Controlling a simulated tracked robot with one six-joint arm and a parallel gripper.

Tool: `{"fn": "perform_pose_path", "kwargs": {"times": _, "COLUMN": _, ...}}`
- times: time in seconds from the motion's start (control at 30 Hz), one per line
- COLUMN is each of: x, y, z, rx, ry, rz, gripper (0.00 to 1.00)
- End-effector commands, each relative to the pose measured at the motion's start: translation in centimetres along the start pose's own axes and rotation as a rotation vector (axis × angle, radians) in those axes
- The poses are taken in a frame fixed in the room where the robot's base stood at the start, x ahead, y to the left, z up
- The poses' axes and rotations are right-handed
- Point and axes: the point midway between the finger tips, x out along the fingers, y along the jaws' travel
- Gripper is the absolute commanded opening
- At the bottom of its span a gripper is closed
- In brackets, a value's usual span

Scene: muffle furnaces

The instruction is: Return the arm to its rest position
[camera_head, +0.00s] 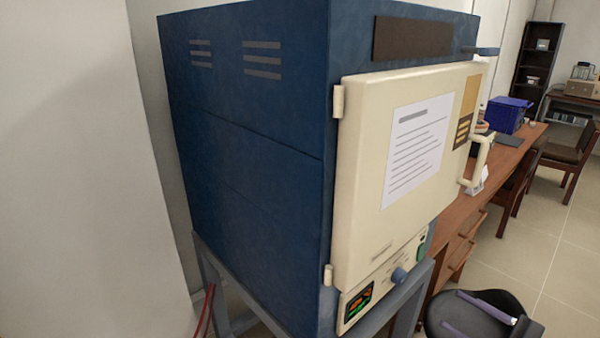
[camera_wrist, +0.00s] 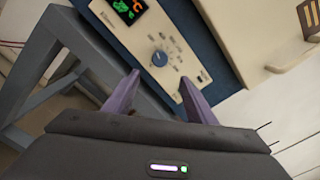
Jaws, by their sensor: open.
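My gripper (camera_wrist: 159,77) is open and empty in the wrist view, its two purple fingers apart in front of the furnace's control panel. In the head view my gripper (camera_head: 453,309) is at the lower right, beside the furnace stand. The blue muffle furnace (camera_head: 245,150) fills the middle of the head view. Its cream door (camera_head: 365,215) looks shut, with a handle (camera_head: 479,163) on its right side. The knob also shows in the wrist view (camera_wrist: 159,58).
The grey-blue metal stand (camera_wrist: 37,75) is close to the left of my gripper. Chairs (camera_head: 565,155) stand further back. The tiled floor (camera_head: 555,250) at the right is open.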

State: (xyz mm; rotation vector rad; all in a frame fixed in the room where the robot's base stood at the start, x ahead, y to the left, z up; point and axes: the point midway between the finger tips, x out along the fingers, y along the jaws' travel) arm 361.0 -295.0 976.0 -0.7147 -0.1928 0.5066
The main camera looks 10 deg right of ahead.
Motion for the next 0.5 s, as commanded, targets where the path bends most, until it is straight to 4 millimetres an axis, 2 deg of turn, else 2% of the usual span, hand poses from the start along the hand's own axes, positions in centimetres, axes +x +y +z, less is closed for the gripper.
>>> {"fn": "perform_pose_path", "kwargs": {"times": 0.07, "x": 0.0, "y": 0.1, "z": -0.3, "rx": 0.015, "ry": 0.012, "rz": 0.005, "gripper": 0.51}}
{"fn": "perform_pose_path", "kwargs": {"times": 0.17, "x": 0.0, "y": 1.4, "z": -0.9, "rx": 0.045, "ry": 0.037, "rz": 0.054, "gripper": 0.51}}
{"fn": "perform_pose_path", "kwargs": {"times": 0.33, "x": -0.3, "y": 5.4, "z": -1.4, "rx": 0.104, "ry": 0.08, "rz": 0.188, "gripper": 0.51}}
{"fn": "perform_pose_path", "kwargs": {"times": 0.5, "x": -0.7, "y": 8.8, "z": -0.4, "rx": 0.107, "ry": 0.126, "rz": 0.362, "gripper": 0.51}}
